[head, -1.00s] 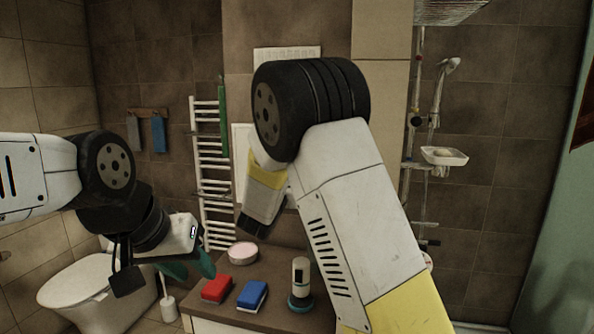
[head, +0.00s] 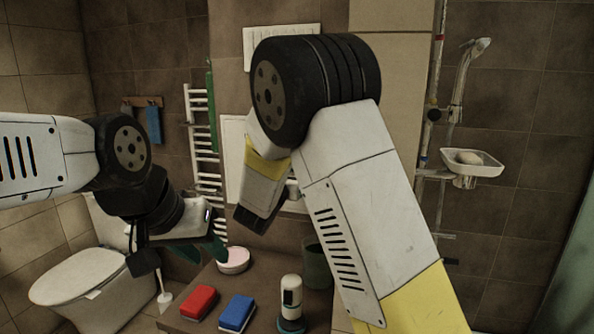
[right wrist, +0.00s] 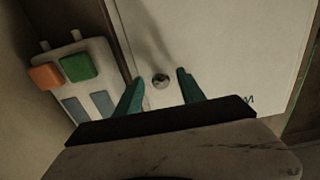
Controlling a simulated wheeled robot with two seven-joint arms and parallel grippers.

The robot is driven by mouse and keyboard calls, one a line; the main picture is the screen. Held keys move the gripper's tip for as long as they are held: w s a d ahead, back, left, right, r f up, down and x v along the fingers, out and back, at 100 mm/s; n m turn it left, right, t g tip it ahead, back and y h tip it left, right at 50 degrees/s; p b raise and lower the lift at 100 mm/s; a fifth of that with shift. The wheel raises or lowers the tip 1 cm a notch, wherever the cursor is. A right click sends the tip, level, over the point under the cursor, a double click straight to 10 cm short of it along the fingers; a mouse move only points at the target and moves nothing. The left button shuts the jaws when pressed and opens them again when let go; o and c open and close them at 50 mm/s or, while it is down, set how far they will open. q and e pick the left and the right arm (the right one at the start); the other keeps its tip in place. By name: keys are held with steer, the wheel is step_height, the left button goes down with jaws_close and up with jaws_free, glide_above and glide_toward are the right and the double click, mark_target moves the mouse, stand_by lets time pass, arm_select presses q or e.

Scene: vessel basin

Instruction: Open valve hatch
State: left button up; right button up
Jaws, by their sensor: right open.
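The valve hatch is a white panel on the wall with a small round metal knob (right wrist: 160,81). The hatch (right wrist: 215,45) fills the upper middle of the right wrist view. In the head view a strip of the hatch (head: 234,150) shows left of my right arm, which hides most of it. My right gripper (right wrist: 158,84) is open, its teal fingers on either side of the knob; I cannot tell whether they touch it. In the head view its fingers are hidden behind my right arm. My left gripper (head: 203,248) looks open and empty above the counter.
The counter holds a red sponge (head: 199,302), a blue sponge (head: 236,312), a pink-white round dish (head: 233,260) and a white dispenser (head: 291,304). A towel radiator (head: 203,140) stands left of the hatch. A toilet (head: 85,285) is at left. A soap dish (head: 472,163) hangs at right.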

steer(key=shift+w+a, duration=0.1)
steer(key=shift+w, duration=0.2)
jaws_close()
stand_by(1.2)
